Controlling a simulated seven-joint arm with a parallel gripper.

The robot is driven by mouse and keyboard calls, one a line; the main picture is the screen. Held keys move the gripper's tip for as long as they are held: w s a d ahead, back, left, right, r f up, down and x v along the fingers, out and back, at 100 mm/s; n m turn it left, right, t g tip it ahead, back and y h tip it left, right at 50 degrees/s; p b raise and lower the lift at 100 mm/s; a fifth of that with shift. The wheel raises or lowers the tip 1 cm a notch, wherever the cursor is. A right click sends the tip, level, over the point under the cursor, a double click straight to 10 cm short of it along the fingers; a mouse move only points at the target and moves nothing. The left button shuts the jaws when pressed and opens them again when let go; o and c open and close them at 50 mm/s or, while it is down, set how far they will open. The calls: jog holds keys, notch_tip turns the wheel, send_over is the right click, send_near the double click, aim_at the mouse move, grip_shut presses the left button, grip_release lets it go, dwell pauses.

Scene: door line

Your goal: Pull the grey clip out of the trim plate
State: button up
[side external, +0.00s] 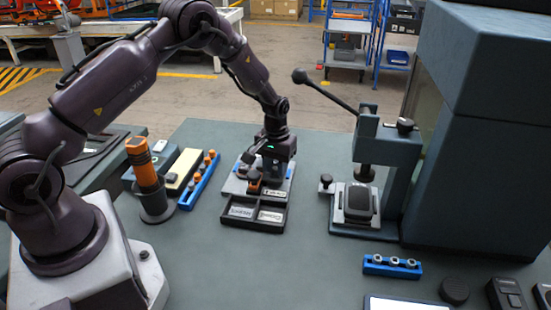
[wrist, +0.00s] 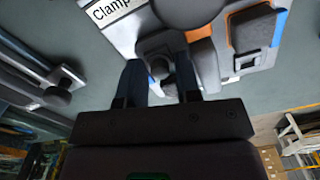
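The light grey trim plate (side external: 235,187) lies on the bench behind a black two-compartment tray. Dark parts sit on it; an orange-edged one shows in front of my gripper. My gripper (side external: 268,178) points straight down over the plate. In the wrist view, my two dark fingers (wrist: 159,78) stand apart, with a grey, rounded piece (wrist: 159,66) between their tips, probably the grey clip. I cannot tell whether the fingers touch it. The plate in the wrist view (wrist: 120,32) carries a "Clamp" label nearby. My gripper hides much of the plate in the side view.
The black tray (side external: 253,227) has two labelled compartments. A lever press (side external: 366,190) stands at right, beside a large dark cabinet (side external: 480,130). Blue racks (side external: 200,182) (side external: 392,266) and an orange-black tool (side external: 143,165) in a holder are around.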

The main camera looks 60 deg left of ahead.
aim_at(276, 168)
grip_shut()
dwell(0.8)
jog(key=shift+r, duration=0.95)
jog(key=shift+r, duration=2.85)
